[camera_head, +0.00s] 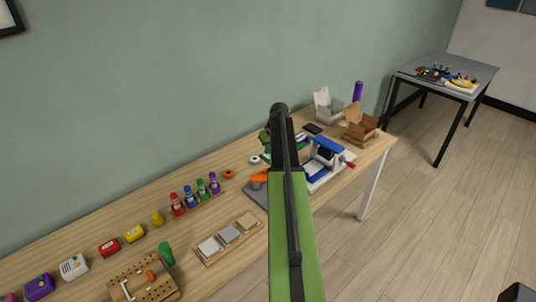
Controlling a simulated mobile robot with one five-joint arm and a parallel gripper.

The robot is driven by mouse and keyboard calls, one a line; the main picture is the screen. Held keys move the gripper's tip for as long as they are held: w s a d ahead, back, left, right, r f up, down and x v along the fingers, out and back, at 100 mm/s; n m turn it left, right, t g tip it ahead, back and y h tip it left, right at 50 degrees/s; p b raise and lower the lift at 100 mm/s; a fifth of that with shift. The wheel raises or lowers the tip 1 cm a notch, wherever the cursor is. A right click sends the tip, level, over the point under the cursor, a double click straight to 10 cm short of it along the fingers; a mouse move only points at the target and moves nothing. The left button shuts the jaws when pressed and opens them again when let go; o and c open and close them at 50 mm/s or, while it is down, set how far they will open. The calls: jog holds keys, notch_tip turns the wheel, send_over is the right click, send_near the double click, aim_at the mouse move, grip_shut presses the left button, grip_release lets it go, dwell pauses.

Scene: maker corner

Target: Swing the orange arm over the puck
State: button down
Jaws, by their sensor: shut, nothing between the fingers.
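An orange piece (259,178), which looks like the orange arm, sits on a grey base (254,193) at the middle of the long table. My own arm covers its right side, so its full shape and direction are hidden. I cannot make out the puck for certain; a small orange round piece (228,174) and a small white round piece (254,160) lie nearby. My green and black arm rises through the middle of the view. My gripper's fingers are not visible, hidden behind the arm.
The long wooden table (205,175) runs along the wall. A blue and white device (327,150) with a red handle stands right of my arm. Several coloured bottles (195,191) stand left, with a tray of square tiles (228,237) in front. Open boxes (361,127) stand at the far end.

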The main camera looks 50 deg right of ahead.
jog(key=b+x, duration=0.5)
jog(key=x, duration=0.2)
jog(key=shift+s+f, duration=0.1)
jog(key=s, duration=0.2)
jog(key=s+a+r, duration=0.1)
jog(key=s, duration=0.1)
jog(key=shift+p, duration=0.4)
